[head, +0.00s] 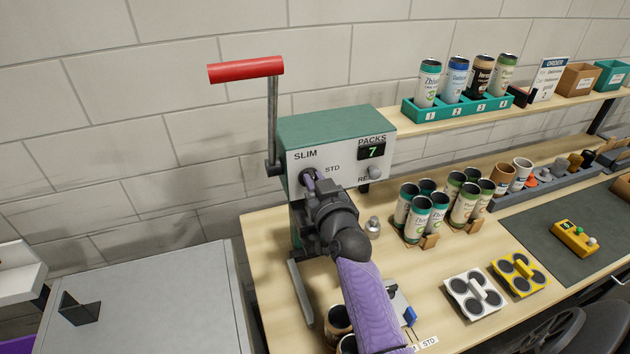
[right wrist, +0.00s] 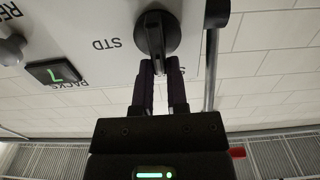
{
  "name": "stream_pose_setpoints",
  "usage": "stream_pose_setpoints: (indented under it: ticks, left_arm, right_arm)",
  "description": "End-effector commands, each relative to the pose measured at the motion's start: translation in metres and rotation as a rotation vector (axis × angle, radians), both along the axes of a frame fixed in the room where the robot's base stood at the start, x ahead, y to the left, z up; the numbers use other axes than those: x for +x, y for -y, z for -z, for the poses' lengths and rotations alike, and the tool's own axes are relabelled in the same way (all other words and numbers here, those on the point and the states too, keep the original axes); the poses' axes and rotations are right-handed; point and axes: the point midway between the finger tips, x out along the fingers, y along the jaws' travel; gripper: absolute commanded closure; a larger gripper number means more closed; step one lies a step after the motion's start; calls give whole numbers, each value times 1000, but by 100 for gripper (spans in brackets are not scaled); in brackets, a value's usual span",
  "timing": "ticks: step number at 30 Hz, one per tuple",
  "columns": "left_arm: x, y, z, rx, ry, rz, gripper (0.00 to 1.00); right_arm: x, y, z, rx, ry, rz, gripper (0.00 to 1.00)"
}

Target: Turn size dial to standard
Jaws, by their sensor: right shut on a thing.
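The size dial is a round black knob with a raised bar; it shows in the right wrist view (right wrist: 158,32) and, partly hidden by my gripper, in the head view (head: 306,176). It sits on the front of the green and white machine (head: 338,128), between the SLIM and STD labels. The STD label (right wrist: 105,44) shows upside down in the right wrist view. My right gripper (head: 316,182) is shut on the dial's bar; its two fingers also show in the right wrist view (right wrist: 160,70). My left gripper is not in view.
A red-handled lever (head: 246,70) rises at the machine's left. A packs display (head: 371,152) reads 7. Several cans (head: 465,203) stand on the table to the right, beside white (head: 473,294) and yellow (head: 520,273) can carriers. A shelf above holds a teal rack (head: 455,108) of cans.

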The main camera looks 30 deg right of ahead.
Motion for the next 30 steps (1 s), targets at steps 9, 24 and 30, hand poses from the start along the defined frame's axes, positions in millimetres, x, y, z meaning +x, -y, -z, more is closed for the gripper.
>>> stream_pose_setpoints:
  ticks: [9,24,30]
  left_arm:
    - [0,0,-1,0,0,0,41]
    - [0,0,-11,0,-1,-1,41]
    - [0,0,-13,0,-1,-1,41]
  right_arm:
    - [0,0,0,15,3,0,100]
    - [-1,6,0,341,80,-1,100]
    - [-2,10,2,528,126,-1,100]
